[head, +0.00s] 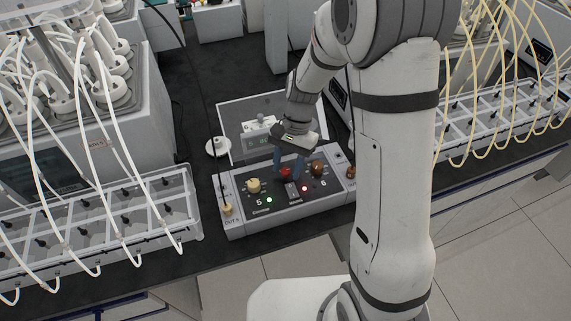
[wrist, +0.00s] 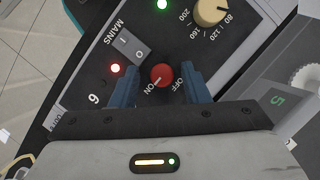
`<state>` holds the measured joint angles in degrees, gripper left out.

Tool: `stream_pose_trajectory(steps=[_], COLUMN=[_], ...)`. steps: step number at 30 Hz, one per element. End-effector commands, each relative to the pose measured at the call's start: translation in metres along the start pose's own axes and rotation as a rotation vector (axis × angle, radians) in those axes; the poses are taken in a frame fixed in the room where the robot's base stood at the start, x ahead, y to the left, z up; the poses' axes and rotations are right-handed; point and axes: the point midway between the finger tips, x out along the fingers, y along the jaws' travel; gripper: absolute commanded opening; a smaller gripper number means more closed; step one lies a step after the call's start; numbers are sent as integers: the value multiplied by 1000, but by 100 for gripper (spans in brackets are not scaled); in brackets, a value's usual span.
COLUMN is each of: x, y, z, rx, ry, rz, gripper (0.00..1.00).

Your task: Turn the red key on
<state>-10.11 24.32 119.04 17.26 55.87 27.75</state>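The red key (head: 285,174) is a round red knob on the sloped dark face of the grey control box (head: 290,218). In the wrist view, the red key (wrist: 161,75) sits between the printed words ON and OFF. A small pale mark shows on its lower edge, on the ON side, but it is too small to read surely. My gripper (head: 289,168) points down at the box from above. In the wrist view my gripper (wrist: 158,80) is open, with one blue finger on each side of the key. Gaps show between the fingers and the key.
A MAINS rocker switch (wrist: 128,44) and a lit red lamp (wrist: 115,68) are close to the left finger. A cream dial (head: 253,185) and a brown knob (head: 317,168) flank the key. A clear-lidded case (head: 235,120) stands behind. Tube-filled racks (head: 100,225) stand left.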

Motion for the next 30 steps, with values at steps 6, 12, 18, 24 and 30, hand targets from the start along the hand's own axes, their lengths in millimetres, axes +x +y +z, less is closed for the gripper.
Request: stream_pose_trajectory(steps=[6,12,18,24,30], x=[-1,-16,-51,-74,-78], y=[-1,-1,0,0,0], z=[-1,-2,-1,0,0], rx=[-1,-2,0,-1,-1], ry=[3,6,6,4,2], rz=[-2,-5,-5,-3,-1], gripper=[44,44,44,44,44])
